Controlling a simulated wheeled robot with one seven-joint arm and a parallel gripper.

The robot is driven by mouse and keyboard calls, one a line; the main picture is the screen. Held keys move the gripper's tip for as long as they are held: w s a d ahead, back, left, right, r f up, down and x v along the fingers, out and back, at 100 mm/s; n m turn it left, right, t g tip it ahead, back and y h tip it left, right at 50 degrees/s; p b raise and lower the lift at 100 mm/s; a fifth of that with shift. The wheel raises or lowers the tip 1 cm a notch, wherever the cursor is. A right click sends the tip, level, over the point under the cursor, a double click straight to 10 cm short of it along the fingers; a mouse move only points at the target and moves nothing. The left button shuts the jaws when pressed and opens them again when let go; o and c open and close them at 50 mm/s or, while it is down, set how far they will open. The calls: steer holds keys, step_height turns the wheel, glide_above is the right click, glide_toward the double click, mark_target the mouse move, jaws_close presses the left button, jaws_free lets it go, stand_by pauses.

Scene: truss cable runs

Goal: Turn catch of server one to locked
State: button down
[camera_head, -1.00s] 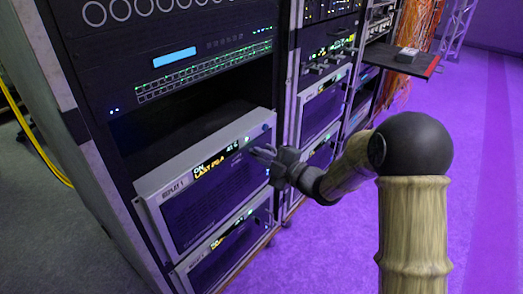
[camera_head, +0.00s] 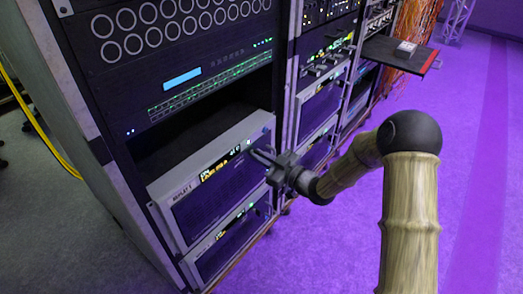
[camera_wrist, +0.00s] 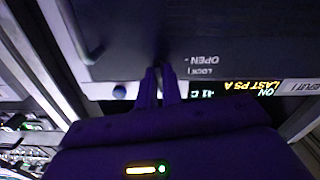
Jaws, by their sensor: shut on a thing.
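Server one is the grey-edged unit (camera_head: 208,196) marked REPLAY 1, with a lit display, in the left rack. My gripper (camera_head: 255,154) is at the right part of its front. In the wrist view my gripper's two fingers (camera_wrist: 159,84) are close together and shut on the catch, beside the printed words OPEN and LOCK (camera_wrist: 204,65). The catch itself is mostly hidden by the fingers, so I cannot tell its angle. The server's display (camera_wrist: 245,89) shows upside down in the wrist view.
A similar unit (camera_head: 228,245) sits directly below server one. A dark open bay (camera_head: 200,125) lies above it. A second rack (camera_head: 318,100) stands to the right, with a shelf (camera_head: 400,54) sticking out beyond. The purple floor at right is clear.

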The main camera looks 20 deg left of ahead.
steer(key=shift+m+p, duration=0.8)
steer(key=shift+m, duration=0.4)
steer(key=c, duration=1.6)
jaws_free()
steer(key=shift+a, duration=0.1)
steer(key=shift+o, duration=0.2)
steer(key=shift+d, duration=0.2)
steer(key=p+v, duration=0.3)
steer(key=v, duration=1.4)
steer(key=shift+f, duration=0.15)
